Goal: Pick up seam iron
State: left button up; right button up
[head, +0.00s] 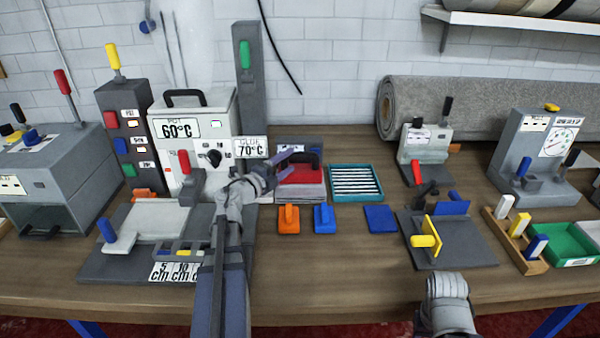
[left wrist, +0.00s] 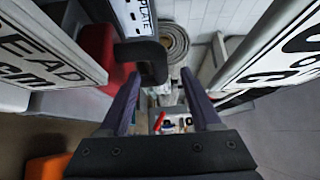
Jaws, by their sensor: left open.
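The seam iron (head: 300,175), a red block with a black handle, rests on a grey stand at the back middle of the bench. Its red body (left wrist: 97,42) and black handle (left wrist: 150,66) also show at the upper left of the left wrist view. My left gripper (head: 292,168) is open at the left side of the iron, its purple fingers apart. In the left wrist view the handle appears close to the left fingertip; I cannot tell whether they touch. The fingers hide part of the iron. Only a part of my right arm shows at the bottom; its gripper is out of view.
The white glue pot (head: 222,125) stands left of my gripper. An orange block (head: 289,219) and a blue block (head: 324,218) lie in front of the iron. A teal tray (head: 373,194) is at its right. A rolled grey rug (head: 480,98) lies behind.

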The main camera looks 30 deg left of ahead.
aim_at(297, 158)
pick_arm(q)
jog(key=shift+w+d+f, duration=0.1)
jog(key=shift+w+d, duration=0.1)
jog(key=shift+w, duration=0.75)
jog(key=shift+w+d+r, duration=0.1)
jog(key=shift+w+d, duration=0.15)
jog(key=shift+w, duration=0.75)
jog(key=shift+w+d+f, duration=0.1)
jog(key=shift+w+d, duration=0.1)
jog(key=shift+w, duration=0.75)
grip_shut()
